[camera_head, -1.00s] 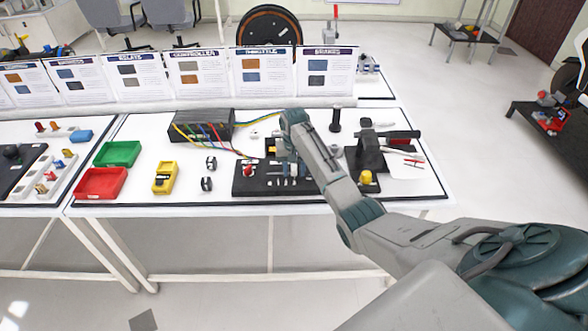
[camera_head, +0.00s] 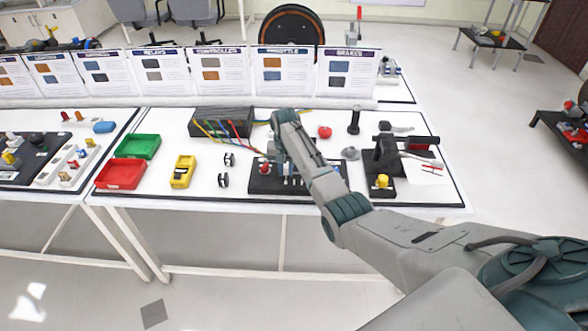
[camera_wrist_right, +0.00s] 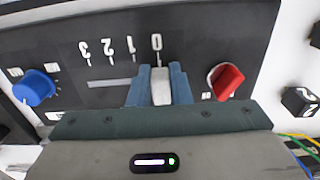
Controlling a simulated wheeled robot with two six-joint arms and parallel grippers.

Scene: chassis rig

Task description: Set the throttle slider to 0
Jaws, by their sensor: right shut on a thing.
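The throttle slider's pale knob (camera_wrist_right: 161,86) stands at the 0 end of its slot, just below the printed 0 (camera_wrist_right: 156,42) in the right wrist view. The slot (camera_wrist_right: 110,83) runs left under 1, 2 and 3. My right gripper (camera_wrist_right: 160,84) is shut on the knob, one blue finger on each side. In the head view, the black control panel (camera_head: 262,183) lies on the table, with my right gripper (camera_head: 284,167) over its left part. My arm hides much of the slider there. My left gripper is out of view.
A red knob (camera_wrist_right: 226,81) sits close right of the gripper in the wrist view, and a blue knob (camera_wrist_right: 34,88) at left.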

